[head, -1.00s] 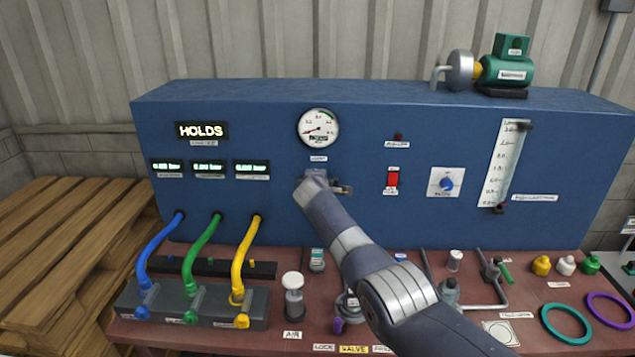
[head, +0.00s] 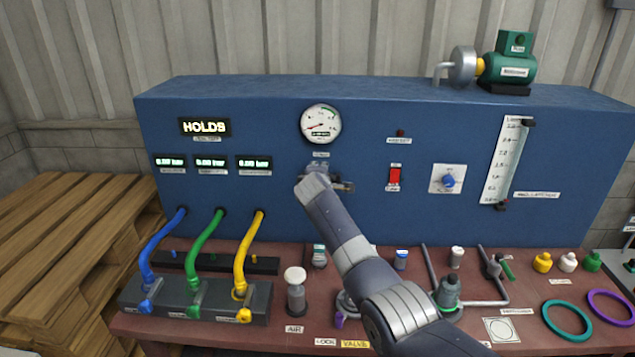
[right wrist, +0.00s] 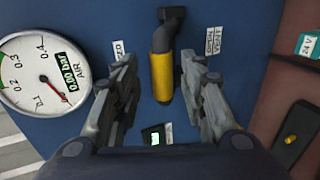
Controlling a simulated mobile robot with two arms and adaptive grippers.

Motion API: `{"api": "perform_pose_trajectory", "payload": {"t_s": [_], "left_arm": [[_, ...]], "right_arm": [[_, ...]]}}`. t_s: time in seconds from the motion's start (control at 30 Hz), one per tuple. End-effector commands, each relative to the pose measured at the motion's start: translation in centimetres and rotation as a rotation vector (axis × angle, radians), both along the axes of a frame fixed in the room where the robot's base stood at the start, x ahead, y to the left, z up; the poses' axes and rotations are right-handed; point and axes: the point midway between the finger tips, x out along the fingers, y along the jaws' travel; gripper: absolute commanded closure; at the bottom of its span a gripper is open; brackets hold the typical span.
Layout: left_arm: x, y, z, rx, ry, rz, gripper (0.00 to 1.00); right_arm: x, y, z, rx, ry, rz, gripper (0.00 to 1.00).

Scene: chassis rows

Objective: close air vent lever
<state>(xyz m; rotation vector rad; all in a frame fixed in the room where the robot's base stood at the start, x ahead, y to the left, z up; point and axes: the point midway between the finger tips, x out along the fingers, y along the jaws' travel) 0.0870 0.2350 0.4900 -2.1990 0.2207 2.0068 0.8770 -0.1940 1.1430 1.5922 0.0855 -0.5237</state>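The air vent lever, with a yellow sleeve (right wrist: 162,77) and a dark bent end, shows on the blue panel in the right wrist view. Its handle points toward the bottom of that view. In the head view my right gripper (head: 318,178) is at the panel below the round gauge and mostly hides the lever. In the right wrist view my right gripper (right wrist: 159,62) is open, one finger on each side of the sleeve, with visible gaps. An "OPEN VENT" label (right wrist: 214,42) is right of the lever; another label (right wrist: 118,50) is partly hidden. My left gripper is not in view.
The air gauge (head: 320,124) is above the lever. A red switch (head: 394,176) and blue knob (head: 449,181) sit to its right. Blue, green and yellow hoses (head: 249,250) stand left. A white-topped plunger (head: 295,290) and other fittings crowd the bench (head: 270,340).

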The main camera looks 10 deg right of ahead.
Motion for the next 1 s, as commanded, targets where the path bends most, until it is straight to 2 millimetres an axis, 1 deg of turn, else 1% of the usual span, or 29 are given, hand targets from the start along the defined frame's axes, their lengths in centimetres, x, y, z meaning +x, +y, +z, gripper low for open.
{"api": "perform_pose_trajectory", "payload": {"t_s": [0.37, 0.8, 1.0], "left_arm": [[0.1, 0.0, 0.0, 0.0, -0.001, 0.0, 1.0], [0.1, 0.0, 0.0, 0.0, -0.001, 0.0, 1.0], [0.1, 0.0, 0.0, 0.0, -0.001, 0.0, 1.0]], "right_arm": [[-3.0, 0.8, 1.2, 0.002, -0.002, 0.002, 0.61], [-7.5, 2.2, 3.3, 0.001, -0.002, 0.003, 0.61], [-8.8, 2.5, 3.9, 0.0, -0.002, 0.002, 0.61]]}}
